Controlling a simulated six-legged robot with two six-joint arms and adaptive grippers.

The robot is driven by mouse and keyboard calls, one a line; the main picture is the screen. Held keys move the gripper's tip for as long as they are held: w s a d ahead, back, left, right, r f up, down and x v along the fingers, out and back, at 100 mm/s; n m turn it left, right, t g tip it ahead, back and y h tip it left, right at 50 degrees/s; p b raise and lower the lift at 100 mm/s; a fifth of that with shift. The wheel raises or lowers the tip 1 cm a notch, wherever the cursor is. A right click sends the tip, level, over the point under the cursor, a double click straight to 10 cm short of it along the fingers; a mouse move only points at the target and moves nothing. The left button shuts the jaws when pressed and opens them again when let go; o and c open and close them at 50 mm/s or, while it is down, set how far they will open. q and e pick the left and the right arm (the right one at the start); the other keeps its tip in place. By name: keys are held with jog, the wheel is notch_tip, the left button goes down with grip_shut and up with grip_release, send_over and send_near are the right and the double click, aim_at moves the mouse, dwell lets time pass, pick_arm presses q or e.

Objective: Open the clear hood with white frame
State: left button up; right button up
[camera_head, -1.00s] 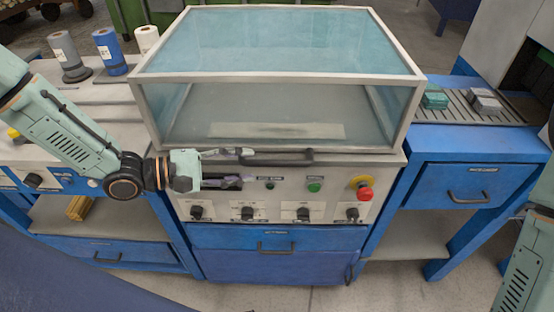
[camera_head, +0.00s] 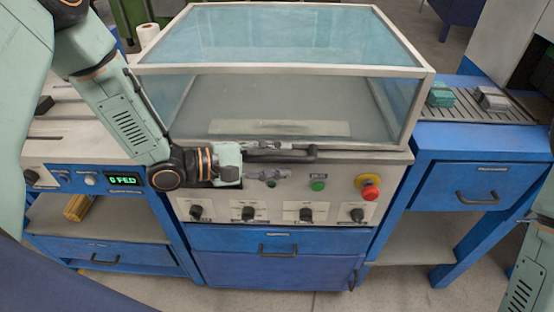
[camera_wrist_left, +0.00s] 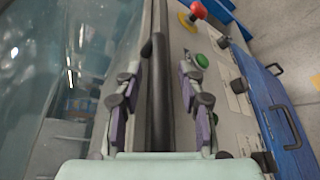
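The clear hood with white frame (camera_head: 285,71) sits shut on the machine in the head view. Its dark bar handle (camera_head: 308,155) runs along the front lower edge; the left part is behind my gripper. My left gripper (camera_head: 272,160) is at the left part of this handle, with one finger above it and one below. In the left wrist view the handle (camera_wrist_left: 157,85) lies between the two spread fingers of the left gripper (camera_wrist_left: 160,75), with gaps on both sides. My right gripper is out of view.
Below the handle, the front panel has a green button (camera_head: 318,185), a red knob (camera_head: 370,192) and several black knobs. A blue drawer (camera_head: 470,185) is at the right. Grey and green blocks (camera_head: 441,95) lie on the right slatted surface. A display (camera_head: 124,179) is on the left cabinet.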

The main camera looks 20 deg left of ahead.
pick_arm(q)
jog(key=shift+w+a, duration=0.1)
jog(key=shift+a, duration=0.05)
jog(key=shift+c, duration=0.2)
grip_shut()
dwell(0.5)
